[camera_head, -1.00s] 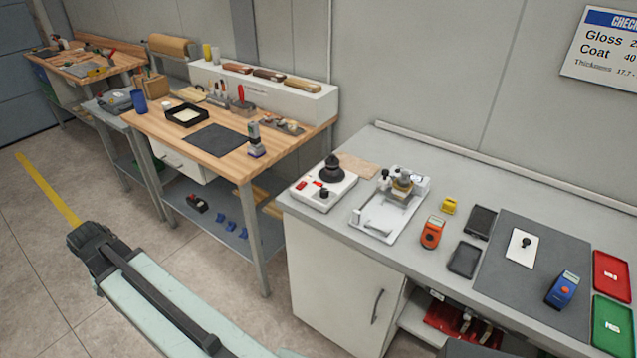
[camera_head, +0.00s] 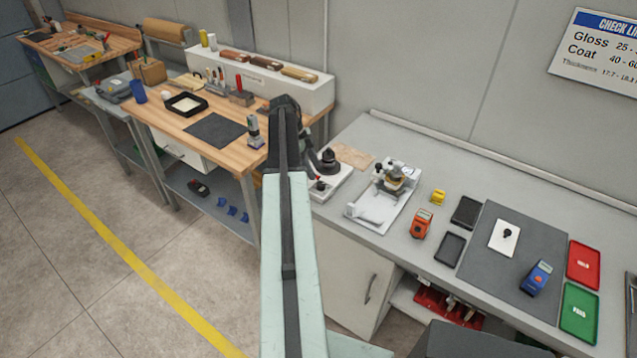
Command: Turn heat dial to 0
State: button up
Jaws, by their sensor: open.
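A white device (camera_head: 337,183) with a black, rounded top part (camera_head: 329,160) stands at the left end of the grey bench. A small black knob (camera_head: 320,185) is on its front; I take this for the heat dial, but its markings are too small to read. My gripper (camera_head: 312,158) is at the far end of my arm, just left of and above the device. It is open, and my arm hides part of it. I cannot tell whether it touches the device. My arm also hides the left part of the device.
An orange meter (camera_head: 421,224), a yellow block (camera_head: 438,197) and a dark mat (camera_head: 480,262) lie farther right. A wooden bench (camera_head: 165,125) with tools is on the left. Floor in front is open.

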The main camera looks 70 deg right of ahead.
aim_at(320, 183)
jog(key=b+x, duration=0.5)
jog(key=x, duration=0.1)
jog(key=shift+f, duration=0.45)
jog(key=shift+r, duration=0.15)
